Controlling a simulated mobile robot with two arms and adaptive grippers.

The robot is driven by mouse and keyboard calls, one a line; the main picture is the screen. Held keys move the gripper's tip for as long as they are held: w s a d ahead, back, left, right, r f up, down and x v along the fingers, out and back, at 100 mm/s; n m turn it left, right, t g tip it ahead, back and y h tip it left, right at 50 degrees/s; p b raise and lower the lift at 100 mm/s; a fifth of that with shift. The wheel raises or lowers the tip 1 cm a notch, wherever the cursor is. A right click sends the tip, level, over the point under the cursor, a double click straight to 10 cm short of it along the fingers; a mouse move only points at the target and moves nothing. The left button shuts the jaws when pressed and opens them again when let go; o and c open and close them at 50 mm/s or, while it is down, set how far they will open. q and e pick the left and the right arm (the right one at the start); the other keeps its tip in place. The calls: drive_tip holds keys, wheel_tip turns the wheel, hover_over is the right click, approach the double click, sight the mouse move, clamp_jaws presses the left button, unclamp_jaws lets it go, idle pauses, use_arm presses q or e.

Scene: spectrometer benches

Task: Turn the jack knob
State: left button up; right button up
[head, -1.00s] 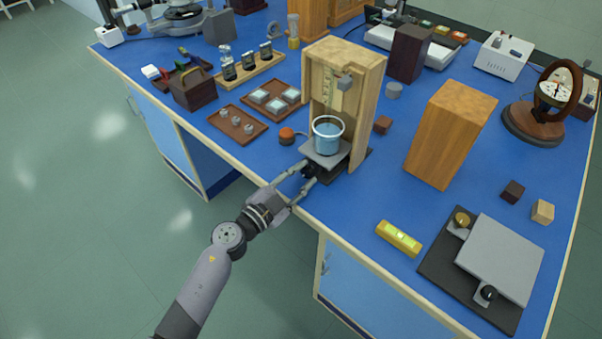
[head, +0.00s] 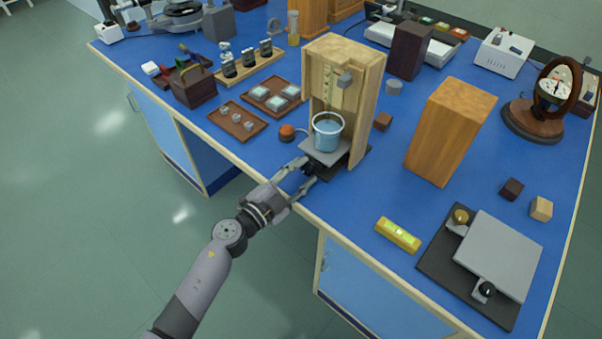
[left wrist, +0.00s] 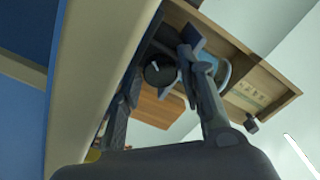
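The lab jack's grey top plate (head: 326,153) carries a glass beaker of blue liquid (head: 327,134) inside a wooden frame. The jack's dark round knob (left wrist: 160,73) has a pale mark on its face and points toward my left gripper. My left gripper (head: 308,172) is at the bench's front edge, before the jack. In the left wrist view its two fingers are spread on either side of the knob, and small gaps seem to show between them and it. The beaker is partly hidden behind a finger there. My right gripper is not in view.
An orange-topped button (head: 287,131) sits just left of the jack. The open-fronted wooden frame (head: 366,115) stands close around the beaker. A wooden block (head: 450,130), a yellow level (head: 398,235) and a larger plate jack (head: 498,255) are to the right.

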use_arm(q)
drive_tip(key=shift+o, duration=1.3)
drive_tip(key=shift+f, duration=0.1)
